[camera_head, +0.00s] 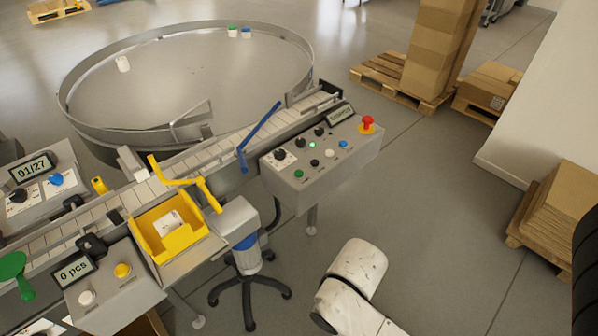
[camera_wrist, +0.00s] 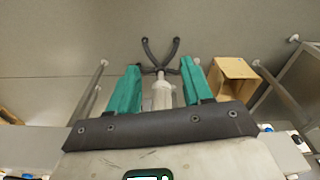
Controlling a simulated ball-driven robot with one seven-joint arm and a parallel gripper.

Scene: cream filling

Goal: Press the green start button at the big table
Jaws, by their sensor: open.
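The big round table (camera_head: 185,75) with a raised metal rim stands at the upper left in the head view. Its grey control box (camera_head: 330,175) sits at the near right end of the conveyor. A green button (camera_head: 299,173) is at the box's lower left corner, and a small lit green lamp (camera_head: 319,131) is higher up. My gripper (camera_wrist: 157,78) shows in the wrist view with two teal fingers wide apart and nothing held. The green button cannot be made out in the wrist view. My gripper is hidden from the head view; a white link of my arm shows at lower right.
The box also carries a red mushroom button (camera_head: 367,122), a blue button (camera_head: 343,145), a white button (camera_head: 328,153) and black knobs. A stool (camera_head: 247,262) and a yellow bin (camera_head: 160,252) stand to its left. Pallets with cartons (camera_head: 435,50) are behind. Floor right of the box is clear.

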